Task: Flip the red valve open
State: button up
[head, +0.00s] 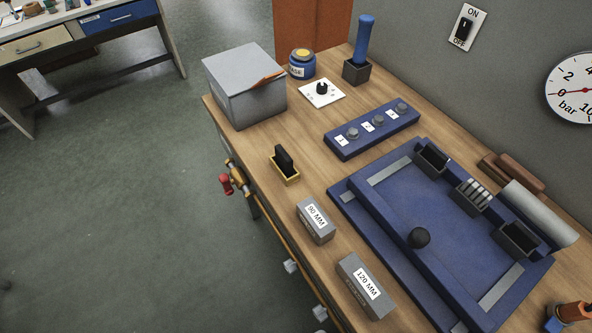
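The red valve handle (226,184) shows left of the middle in the head view. It is fixed to a brass valve body (238,178) at the left edge of the wooden workbench (310,170). The handle juts out beyond the bench edge, over the floor side. The picture is too small to tell the handle's exact angle or whether the valve is open. My gripper is not in view, and nothing touches the valve.
A yellow-based black switch (285,167), grey 90 MM (315,221) and 120 MM (365,286) blocks, a grey box (243,88) and a blue fixture (400,225) stand on the bench. An orange-and-blue item (570,314) is cut off bottom right. The floor (120,200) beside the valve is clear.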

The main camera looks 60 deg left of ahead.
aim_at(224, 179)
jog(key=u, duration=2.55)
jog(key=i+j, duration=0.4)
jog(key=i+j+z, duration=0.1)
jog(key=i+j, duration=0.25)
jog(key=j, duration=0.15)
